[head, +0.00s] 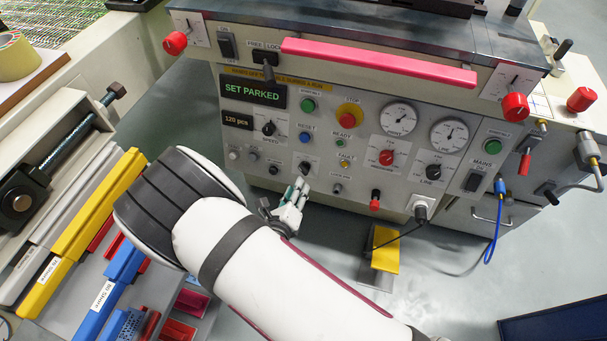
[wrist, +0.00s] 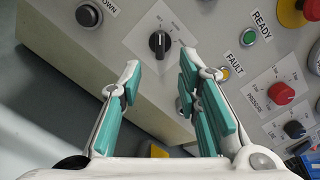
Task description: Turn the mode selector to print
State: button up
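The mode selector appears to be the black rotary knob (wrist: 159,42) on a pale plate in the wrist view. Its pointer looks roughly upright in that view, and the lettering around it is too small to read. In the head view the knob (head: 304,167) sits on the grey panel, left of the amber fault lamp. My gripper (wrist: 160,75) is open and empty, its green-padded fingers on either side of the line to the knob. The knob lies just beyond the fingertips, and no contact shows. In the head view my gripper (head: 296,190) is just below the knob.
The fault lamp (wrist: 225,72), ready lamp (wrist: 248,35) and red pressure knob (wrist: 281,92) are to the right. A button labelled DOWN (wrist: 88,14) is to the left. A pink bar (head: 380,63) runs above the panel.

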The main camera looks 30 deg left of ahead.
aim_at(303, 172)
jog(key=b+x, duration=0.2)
jog(key=x, duration=0.6)
grip_shut()
